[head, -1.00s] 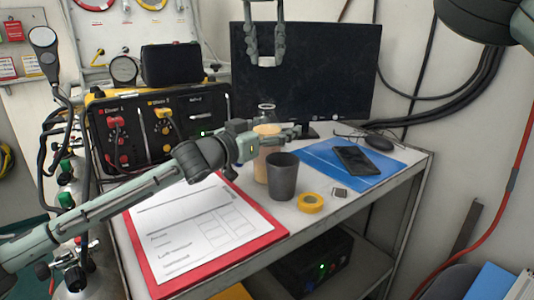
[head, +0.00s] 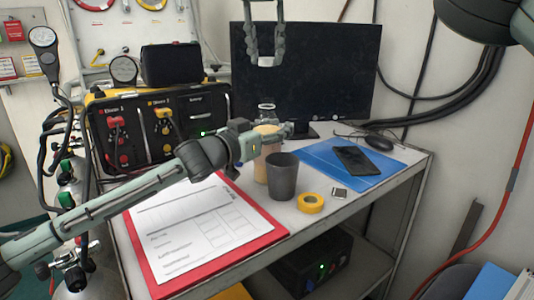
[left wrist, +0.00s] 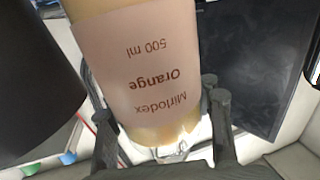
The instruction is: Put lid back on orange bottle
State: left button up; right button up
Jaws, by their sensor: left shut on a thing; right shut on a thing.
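The orange bottle (head: 261,168) stands upright on the table, its label reading "Mirlodex Orange 500 ml" upside down in the left wrist view (left wrist: 150,75). Its clear neck (head: 267,107) rises open above the gripper. My left gripper (head: 272,132) is shut on the bottle's upper part, with a finger at either side in the left wrist view (left wrist: 165,125). My right gripper (head: 266,58) points down from the top, shut on the small white lid (head: 266,63). The lid is above the bottle, apart from it, in front of the dark monitor.
A dark grey cup (head: 283,178) stands close in front of the bottle. Yellow tape (head: 311,203), a small square item (head: 339,192) and a phone (head: 356,160) on a blue mat (head: 375,180) lie to the right. A red clipboard (head: 262,243) is front left; the monitor (head: 330,75) stands behind.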

pick_arm(q)
grip_shut()
pick_arm(e)
send_over(266, 99)
jog(key=s, duration=0.1)
jog(key=shift+f, duration=2.45)
jog(key=shift+f, duration=0.1)
jog(key=shift+f, duration=0.8)
jog(key=shift+f, duration=0.6)
jog(key=shift+a+m+h, duration=0.2)
jog(key=shift+m+h, duration=0.3)
jog(key=shift+m, duration=0.6)
jog(key=m+h, duration=0.1)
jog(key=m, duration=0.2)
jog(key=shift+w+a+g, duration=0.1)
jog(key=shift+a+g, duration=0.05)
jog(key=shift+g, duration=0.25)
jog(key=shift+m, duration=0.7)
